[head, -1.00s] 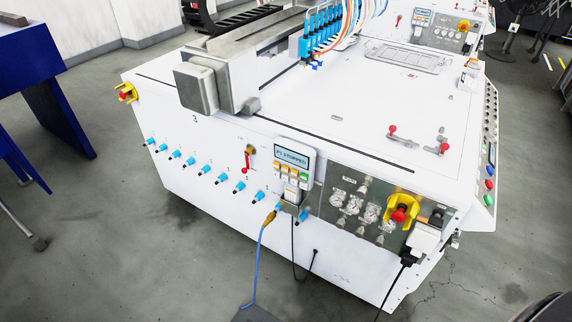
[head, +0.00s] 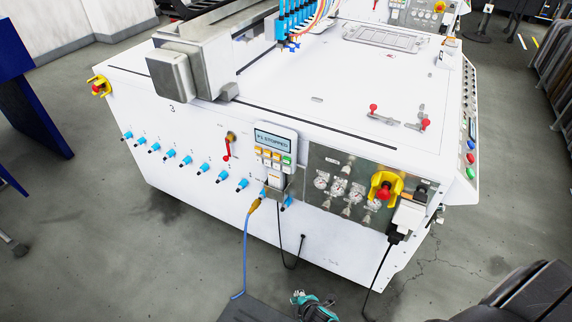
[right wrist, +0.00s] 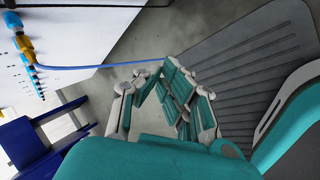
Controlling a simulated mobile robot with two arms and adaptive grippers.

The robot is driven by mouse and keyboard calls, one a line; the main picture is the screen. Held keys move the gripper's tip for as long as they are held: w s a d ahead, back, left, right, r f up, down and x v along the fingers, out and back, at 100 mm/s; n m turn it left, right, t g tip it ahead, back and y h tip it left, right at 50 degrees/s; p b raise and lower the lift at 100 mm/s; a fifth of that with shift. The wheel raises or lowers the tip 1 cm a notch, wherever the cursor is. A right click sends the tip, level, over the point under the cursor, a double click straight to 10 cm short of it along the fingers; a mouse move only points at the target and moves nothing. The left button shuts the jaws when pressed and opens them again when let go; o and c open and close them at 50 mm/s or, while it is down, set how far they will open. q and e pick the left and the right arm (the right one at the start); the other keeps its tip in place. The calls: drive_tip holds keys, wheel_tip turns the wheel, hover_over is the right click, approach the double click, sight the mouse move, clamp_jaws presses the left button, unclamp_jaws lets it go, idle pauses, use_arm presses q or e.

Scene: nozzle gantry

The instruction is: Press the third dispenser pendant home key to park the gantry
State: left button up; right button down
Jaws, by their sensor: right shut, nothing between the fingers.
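The dispenser pendant (head: 275,136) is a white handset with a grey screen whose text includes "STOPPED". It is upright on the front of the white dispenser machine (head: 200,130), which bears a "3". Its small keys (head: 274,157) are orange, white and green; their labels are too small to read. My right gripper (head: 313,303), teal and grey, is at the bottom of the head view, well below and apart from the pendant. In the right wrist view its fingers (right wrist: 167,98) are shut and empty; the pendant is outside that view. My left gripper is not in view.
A red-handled valve (head: 228,147) is left of the pendant, with a row of blue fittings below. Right of it are gauges (head: 340,186) and a red emergency stop (head: 384,190). A blue cable (head: 246,245) and black cables hang in front. A dark ribbed mat (right wrist: 250,75) lies below.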

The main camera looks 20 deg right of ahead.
use_arm(q)
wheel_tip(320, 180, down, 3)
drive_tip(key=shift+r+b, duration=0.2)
drive_tip(key=shift+b, duration=0.9)
use_arm(e)
drive_tip(key=w+r+n+t, duration=0.3)
drive_tip(key=w+r, duration=0.3)
drive_tip(key=r, duration=0.4)
drive_tip(key=w+a+r+n+t+h, duration=0.1)
drive_tip(key=w+r+n, duration=0.4)
drive_tip(key=r, duration=0.5)
drive_tip(key=w+r+n+t, duration=0.4)
drive_tip(key=w+r, duration=0.5)
drive_tip(key=r, duration=0.1)
drive_tip(key=shift+w+a+r+n+t+h, duration=0.2)
drive_tip(key=shift+r+n+t+h, duration=0.1)
drive_tip(key=shift+r, duration=0.05)
